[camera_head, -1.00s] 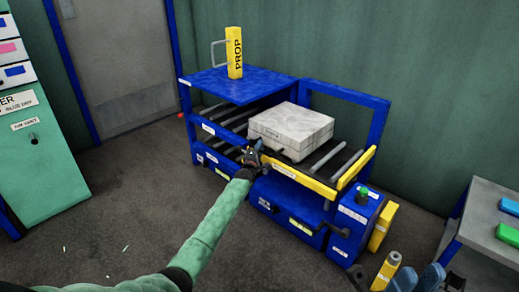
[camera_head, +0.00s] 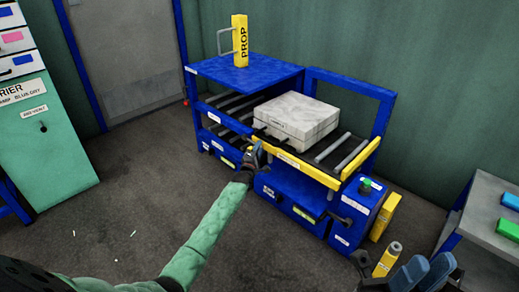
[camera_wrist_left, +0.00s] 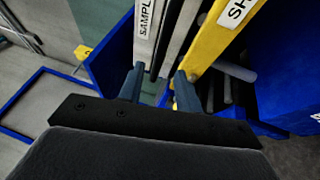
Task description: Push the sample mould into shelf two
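The sample mould (camera_head: 298,116) is a pale grey block resting on a roller shelf, right of the blue covered bay (camera_head: 255,78). A yellow rail with a label runs along this shelf's front (camera_head: 310,170). My left gripper (camera_head: 257,157) is at the front left of the shelf, just below the mould's near left side. In the left wrist view its fingers (camera_wrist_left: 158,90) are apart and empty. The label "SAMPL" (camera_wrist_left: 145,22) shows left above them, and a yellow rail (camera_wrist_left: 215,40) right. Contact cannot be told. My right gripper (camera_head: 428,272) shows partly at the lower right.
A yellow prop (camera_head: 240,40) with a handle stands on the covered bay. A yellow cylinder (camera_head: 387,260) is beside my right gripper; whether held cannot be told. A grey table (camera_head: 490,220) with coloured trays stands at right.

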